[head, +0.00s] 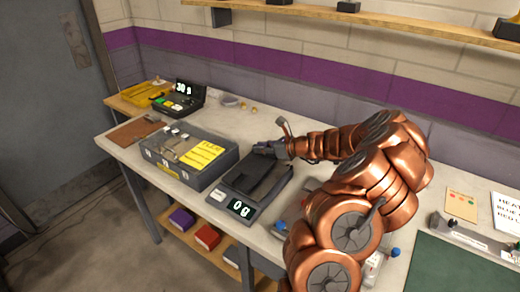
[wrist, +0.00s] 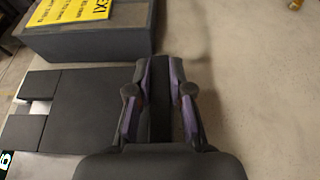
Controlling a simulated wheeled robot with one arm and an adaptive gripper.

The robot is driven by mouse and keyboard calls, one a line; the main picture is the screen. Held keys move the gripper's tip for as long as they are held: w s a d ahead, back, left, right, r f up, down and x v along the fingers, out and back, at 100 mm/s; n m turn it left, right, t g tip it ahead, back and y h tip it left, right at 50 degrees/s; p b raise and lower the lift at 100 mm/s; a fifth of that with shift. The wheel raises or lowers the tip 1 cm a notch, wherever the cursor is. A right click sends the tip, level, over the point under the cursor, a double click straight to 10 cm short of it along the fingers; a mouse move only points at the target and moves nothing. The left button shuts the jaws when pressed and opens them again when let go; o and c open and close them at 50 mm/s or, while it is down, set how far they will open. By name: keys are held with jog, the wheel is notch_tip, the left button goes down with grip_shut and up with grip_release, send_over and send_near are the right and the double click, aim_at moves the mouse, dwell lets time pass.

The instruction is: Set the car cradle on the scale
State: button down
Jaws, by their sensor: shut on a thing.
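The scale (head: 224,199) stands on the bench in the head view, and its display (head: 240,208) reads 0 g. The dark grey car cradle (head: 266,180) is over the scale's plate; I cannot tell whether it touches it. My gripper (head: 270,149) is at the cradle's back end, towards the wall. In the wrist view my gripper (wrist: 160,90) has its two purple-sided fingers shut on a narrow dark part of the cradle (wrist: 160,112). My gripper and dark-on-dark surfaces hide part of the cradle's outline.
A grey bin (head: 188,160) with a yellow label stands left of the scale. Behind it is a black device (head: 178,102) showing 30 g, beside a yellow tray (head: 145,93). A brown board (head: 136,131) lies at the left. A green mat (head: 455,265) lies at the right.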

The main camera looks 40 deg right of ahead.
jog(key=shift+f, duration=0.6)
dwell(0.3)
jog(key=c, duration=1)
grip_release()
jog(key=shift+v, duration=6)
